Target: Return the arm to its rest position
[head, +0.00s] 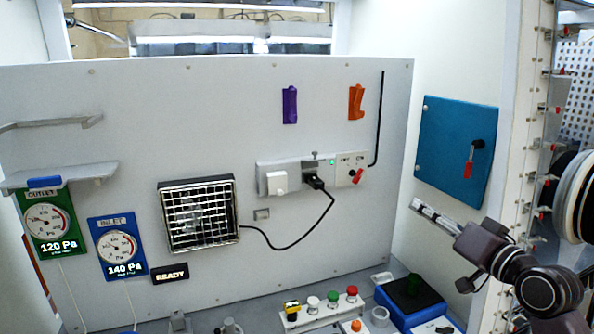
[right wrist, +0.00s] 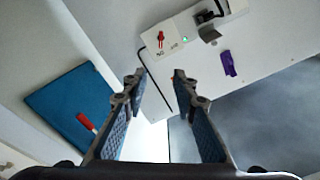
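My right arm comes in from the lower right in the head view. Its right gripper (head: 424,211) points left and up, in front of the right side wall below the blue panel. In the right wrist view the same gripper (right wrist: 158,82) has its two fingers well apart, with nothing between them. It touches nothing that I can see. My left arm and gripper are not in view.
A blue panel (head: 446,145) with a red handle is on the right wall, close to my right gripper. The back wall bears a socket strip (head: 292,180), a vent (head: 198,213) and gauges. A button box (head: 322,312) and a blue container (head: 393,303) stand below.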

